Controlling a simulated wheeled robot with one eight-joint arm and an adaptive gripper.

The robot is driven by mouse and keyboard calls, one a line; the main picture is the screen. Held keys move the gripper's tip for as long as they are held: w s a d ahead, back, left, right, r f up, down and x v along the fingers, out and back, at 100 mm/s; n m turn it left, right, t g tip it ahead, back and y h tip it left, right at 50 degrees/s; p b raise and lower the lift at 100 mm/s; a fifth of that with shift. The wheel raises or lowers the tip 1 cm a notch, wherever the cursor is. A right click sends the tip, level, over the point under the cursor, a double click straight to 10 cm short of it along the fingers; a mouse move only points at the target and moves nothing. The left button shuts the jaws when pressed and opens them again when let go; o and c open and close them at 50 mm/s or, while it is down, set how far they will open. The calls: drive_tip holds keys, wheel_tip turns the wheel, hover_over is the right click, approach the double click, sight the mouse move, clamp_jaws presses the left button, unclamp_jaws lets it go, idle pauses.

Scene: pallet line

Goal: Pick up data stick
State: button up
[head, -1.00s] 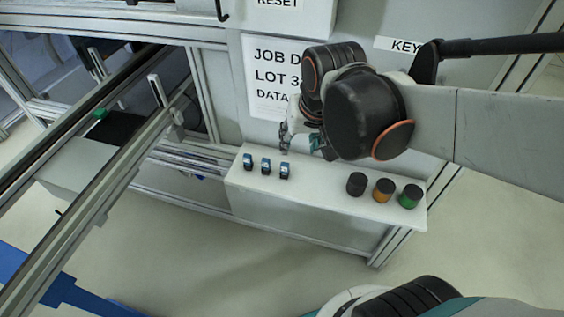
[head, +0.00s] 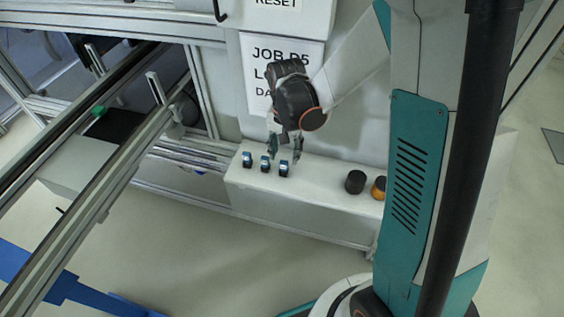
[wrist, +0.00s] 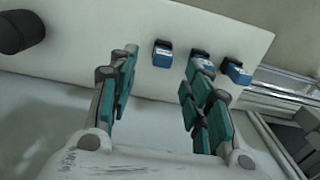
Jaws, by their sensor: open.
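Three small blue-and-black data sticks stand in a row on the white shelf: the left one (head: 247,159), the middle one (head: 265,163) and the right one (head: 284,169). My gripper (head: 284,150) is open and points down just above and behind the right stick. In the wrist view my gripper (wrist: 158,78) is empty, and that same stick (wrist: 162,55) shows in the gap beyond the fingertips. The middle stick (wrist: 202,66) is partly covered by a finger. The other end stick (wrist: 236,72) is at the right. I cannot read the labels on the sticks.
The white shelf (head: 320,192) also holds a black knob (head: 355,182) and an orange-and-black one (head: 379,188), right of the sticks. A job sign (head: 258,85) on the wall behind is partly hidden by my arm. A rail frame (head: 110,180) stands at left.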

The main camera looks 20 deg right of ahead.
sight(284, 162)
wheel_tip(284, 162, down, 6)
drive_tip(key=shift+w+a+f+b, duration=0.1)
drive_tip(key=shift+a+f+b, duration=0.1)
drive_tip(key=shift+b, duration=0.9)
drive_tip(key=shift+r, duration=0.1)
drive_tip(key=c, duration=0.9)
